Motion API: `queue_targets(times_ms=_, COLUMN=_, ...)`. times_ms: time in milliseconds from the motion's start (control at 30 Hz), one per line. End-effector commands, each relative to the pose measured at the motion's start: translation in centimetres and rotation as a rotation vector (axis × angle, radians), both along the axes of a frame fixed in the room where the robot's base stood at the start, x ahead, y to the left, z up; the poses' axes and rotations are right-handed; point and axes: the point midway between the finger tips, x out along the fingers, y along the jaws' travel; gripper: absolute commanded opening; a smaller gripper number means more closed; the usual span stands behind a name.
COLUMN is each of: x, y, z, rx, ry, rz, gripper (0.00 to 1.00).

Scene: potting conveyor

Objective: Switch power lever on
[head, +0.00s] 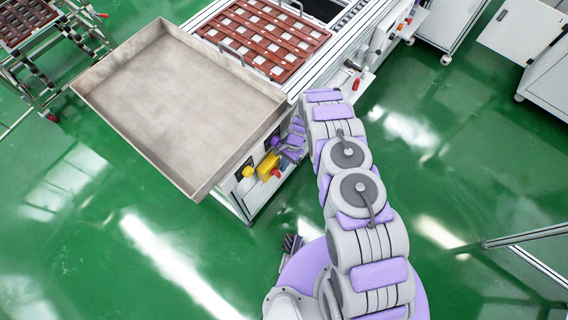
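The potting conveyor (335,58) stands at the top middle. On its near end panel (240,200), below the metal tray, sit a yellow part (268,166), a small red part (277,173) and a dark round part with yellow (248,172). Which of these is the power lever, and its position, I cannot tell at this size. My gripper (283,147) is at the end panel, close to the yellow part and just above right of it. Its fingertips are small and partly hidden by my arm, so contact and opening are unclear.
A large empty metal tray (172,107) juts out from the conveyor's near end, left of my gripper. A brown slatted tray (264,38) lies on the conveyor. A wheeled rack (62,48) stands at upper left, white cabinets (524,30) at upper right.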

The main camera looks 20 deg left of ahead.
Motion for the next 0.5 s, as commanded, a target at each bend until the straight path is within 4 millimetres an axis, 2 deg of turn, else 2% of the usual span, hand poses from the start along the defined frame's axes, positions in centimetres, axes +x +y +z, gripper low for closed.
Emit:
queue_targets(times_ms=167, x=-0.18, y=-0.16, z=-0.63, rx=0.0, ry=0.009, rz=0.002, gripper=0.0)
queue_targets(times_ms=500, x=0.07, y=-0.18, z=-0.62, rx=0.002, ry=0.004, rz=0.0, gripper=0.0)
